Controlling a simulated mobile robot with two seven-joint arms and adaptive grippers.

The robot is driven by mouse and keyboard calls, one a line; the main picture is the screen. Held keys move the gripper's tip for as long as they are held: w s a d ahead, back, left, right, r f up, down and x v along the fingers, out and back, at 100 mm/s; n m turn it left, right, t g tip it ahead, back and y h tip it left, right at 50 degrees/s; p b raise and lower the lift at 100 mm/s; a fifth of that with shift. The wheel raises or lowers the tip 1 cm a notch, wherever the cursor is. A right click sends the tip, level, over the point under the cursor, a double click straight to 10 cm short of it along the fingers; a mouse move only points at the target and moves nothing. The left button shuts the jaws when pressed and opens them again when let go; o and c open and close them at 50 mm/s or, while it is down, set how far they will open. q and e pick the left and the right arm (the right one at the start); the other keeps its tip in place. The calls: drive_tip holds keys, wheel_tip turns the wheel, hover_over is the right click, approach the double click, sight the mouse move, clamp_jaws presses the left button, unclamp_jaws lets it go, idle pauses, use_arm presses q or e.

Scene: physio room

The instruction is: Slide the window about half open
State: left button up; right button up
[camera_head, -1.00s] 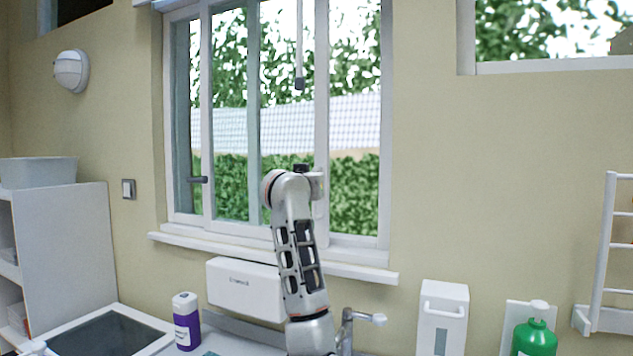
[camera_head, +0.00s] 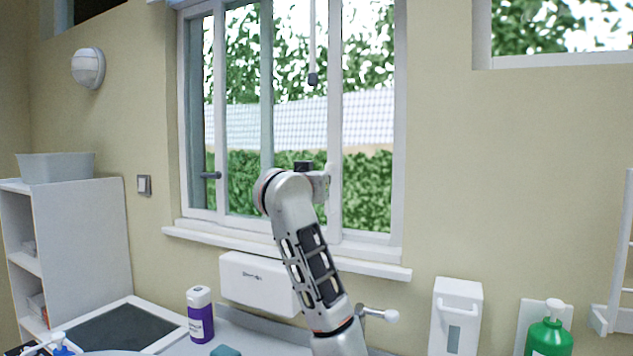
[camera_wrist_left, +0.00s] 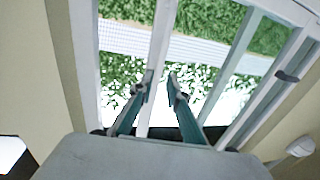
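The window (camera_head: 398,130) has a white frame and several upright bars, with a dark handle (camera_head: 211,175) on the left bar. My left arm rises from the bottom of the head view, and its gripper (camera_head: 326,183) is at the window's middle-right upright bar (camera_head: 335,120). The fingers are mostly hidden there. In the left wrist view, which looks upside down, the two fingers of my left gripper (camera_wrist_left: 160,82) are apart, on either side of this bar (camera_wrist_left: 160,40). A gap seems to show beside the right finger; contact is unclear. My right gripper is not seen.
Below the sill (camera_head: 290,257) are a white dispenser box (camera_head: 255,283), a purple bottle (camera_head: 200,315) and a tap lever (camera_head: 380,315). A white shelf (camera_head: 85,245) stands left. A white wall dispenser (camera_head: 455,315) and green bottle (camera_head: 548,338) are at right.

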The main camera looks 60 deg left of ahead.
use_arm(q)
drive_tip(key=v, duration=0.3)
drive_tip(key=shift+s+d, duration=0.1)
idle(0.6)
